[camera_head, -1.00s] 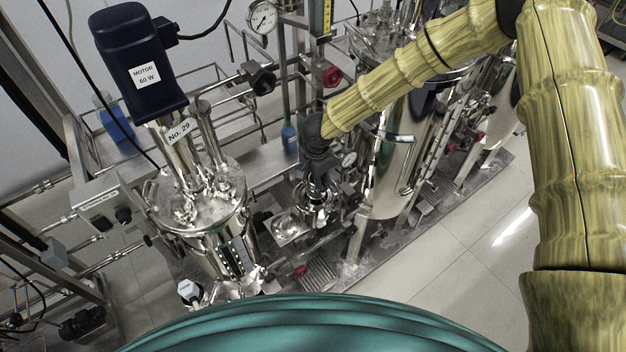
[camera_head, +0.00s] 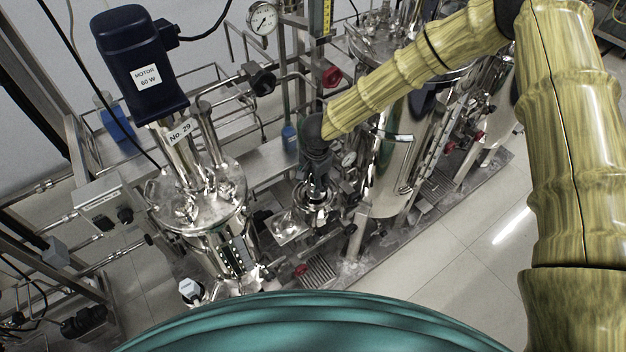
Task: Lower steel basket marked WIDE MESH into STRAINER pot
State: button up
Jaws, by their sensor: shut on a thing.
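My gripper (camera_head: 318,182) points down in the middle of the head view, at the end of my yellow-green arm. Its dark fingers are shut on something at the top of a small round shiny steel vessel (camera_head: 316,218). The held thing is small and mostly hidden by the fingers, so I cannot make out a basket's mesh. I cannot tell whether it is inside the vessel's rim or just above it. No WIDE MESH or STRAINER lettering is readable.
A small square steel tray (camera_head: 288,228) lies just left of the vessel. A tall steel tank (camera_head: 392,165) stands close on the right. A motor-topped reactor (camera_head: 200,205) marked No. 29 stands left. Pipes and a red-handled valve surround the spot. Floor at the right is open.

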jog(key=shift+f+b, duration=0.95)
jog(key=shift+f, duration=2.05)
jog(key=o, duration=1.3)
jog(key=r, duration=0.8)
jog(key=s+d+r, duration=0.1)
jog(key=r, duration=0.3)
jog(key=shift+w+f, duration=0.1)
